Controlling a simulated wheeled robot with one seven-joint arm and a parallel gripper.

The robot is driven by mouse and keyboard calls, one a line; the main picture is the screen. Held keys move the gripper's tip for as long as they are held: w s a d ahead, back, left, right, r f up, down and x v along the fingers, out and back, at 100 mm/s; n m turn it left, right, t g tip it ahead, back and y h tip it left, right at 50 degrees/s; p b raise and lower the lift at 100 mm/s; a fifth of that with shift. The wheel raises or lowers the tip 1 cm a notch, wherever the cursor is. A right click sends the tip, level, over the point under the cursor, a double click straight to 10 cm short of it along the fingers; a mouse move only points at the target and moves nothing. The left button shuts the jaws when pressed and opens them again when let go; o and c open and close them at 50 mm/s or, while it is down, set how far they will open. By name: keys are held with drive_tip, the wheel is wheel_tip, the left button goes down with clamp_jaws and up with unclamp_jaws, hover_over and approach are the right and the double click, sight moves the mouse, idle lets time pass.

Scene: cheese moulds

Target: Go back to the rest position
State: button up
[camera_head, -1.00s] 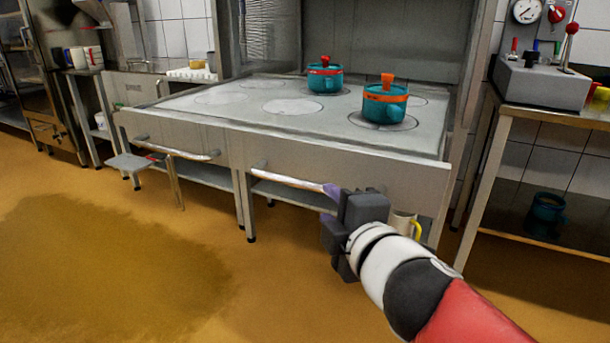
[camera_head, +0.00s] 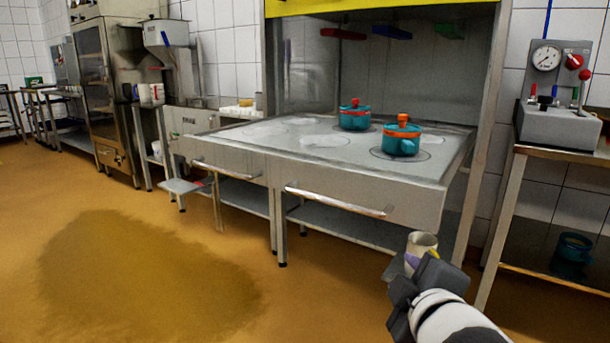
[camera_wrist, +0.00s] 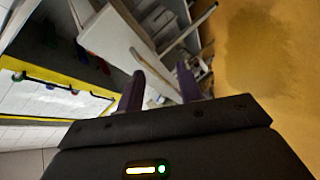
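My gripper (camera_head: 411,262) is at the lower right of the head view, in front of the stove unit (camera_head: 230,160). It is apart from the right drawer handle (camera_head: 338,202). In the wrist view my gripper (camera_wrist: 158,80) shows two purple fingers spread apart with nothing between them, so it is open and empty. The drawer fronts of the stove look shut.
Two teal pots with orange lids, a rear one (camera_head: 354,118) and a front one (camera_head: 402,138), stand on the cooktop. A side table (camera_head: 560,156) at the right carries a gauge box (camera_head: 558,125); a teal pot (camera_head: 573,250) sits on its lower shelf. Open floor (camera_head: 60,220) lies left.

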drive_tip(key=s+f+m+g+p, duration=0.1)
drive_tip(key=s+f+m+g, duration=0.8)
drive_tip(key=s+f+m, duration=0.2)
drive_tip(key=shift+m, duration=0.8)
